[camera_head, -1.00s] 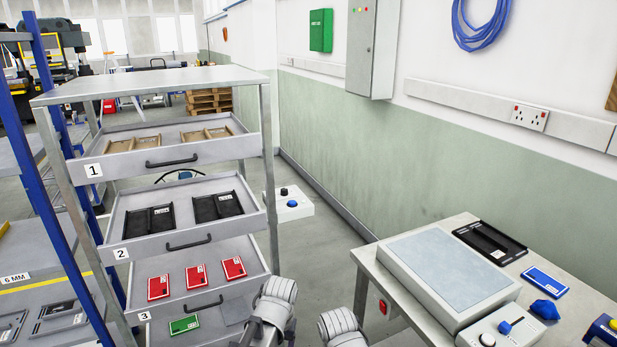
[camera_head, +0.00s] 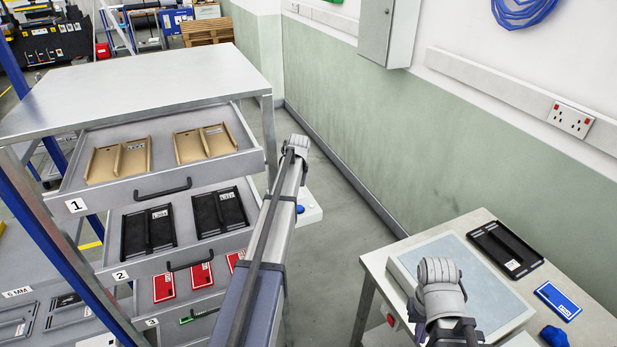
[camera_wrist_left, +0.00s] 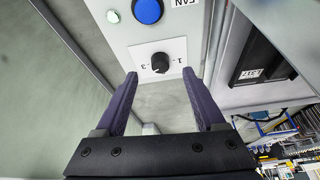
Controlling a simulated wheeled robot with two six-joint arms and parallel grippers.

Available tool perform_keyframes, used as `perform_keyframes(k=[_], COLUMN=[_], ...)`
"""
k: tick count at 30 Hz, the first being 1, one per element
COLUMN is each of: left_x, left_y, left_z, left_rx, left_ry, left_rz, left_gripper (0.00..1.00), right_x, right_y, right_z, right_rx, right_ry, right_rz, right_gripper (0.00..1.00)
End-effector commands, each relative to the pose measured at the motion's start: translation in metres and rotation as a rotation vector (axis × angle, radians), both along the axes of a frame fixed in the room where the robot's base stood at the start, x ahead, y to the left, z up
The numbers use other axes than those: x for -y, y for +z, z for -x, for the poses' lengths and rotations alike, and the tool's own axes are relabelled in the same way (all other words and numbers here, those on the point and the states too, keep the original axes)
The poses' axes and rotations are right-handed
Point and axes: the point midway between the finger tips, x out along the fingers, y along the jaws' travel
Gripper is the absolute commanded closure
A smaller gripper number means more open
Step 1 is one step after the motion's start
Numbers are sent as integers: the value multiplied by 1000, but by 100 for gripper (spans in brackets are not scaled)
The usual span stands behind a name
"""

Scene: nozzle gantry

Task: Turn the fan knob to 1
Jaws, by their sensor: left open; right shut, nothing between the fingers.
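The black fan knob (camera_wrist_left: 160,62) sits on a light control panel in the left wrist view, with a 1 printed to its right and a 3 to its left. Its pointer direction is too small to tell. My left gripper (camera_wrist_left: 160,73) is open, its two dark fingers apart on either side of the knob's line, with nothing gripped. In the head view the panel box (camera_head: 311,212) shows behind my left arm, which hides the knob. My right gripper (camera_head: 440,285) is over the right-hand bench, shut and empty; its fingers are hard to make out.
A blue button (camera_wrist_left: 148,10) and a pale green one (camera_wrist_left: 113,16) are close to the knob. A drawer rack (camera_head: 120,88) with open drawers stands left of my left arm. The bench (camera_head: 592,295) at right holds a black tray (camera_head: 504,248) and a blue card (camera_head: 557,300).

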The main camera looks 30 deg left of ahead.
Motion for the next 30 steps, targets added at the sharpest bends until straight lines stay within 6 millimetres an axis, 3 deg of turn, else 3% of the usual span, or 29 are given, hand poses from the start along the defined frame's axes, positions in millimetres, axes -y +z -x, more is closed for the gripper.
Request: perform_keyframes(k=[3,13,30], left_x=[-13,-15,-31], left_y=[6,-3,-64], left_z=[-4,-5,-23], left_rx=[9,10,10], left_ry=[20,21,20], left_rz=[-2,-3,-3], left_gripper=[28,28,28], right_x=[0,0,0], right_y=[5,-4,-64], right_z=[0,0,0], right_rx=[0,0,-1], right_ry=[0,1,14], right_rz=[0,0,2], right_gripper=[100,100,100])
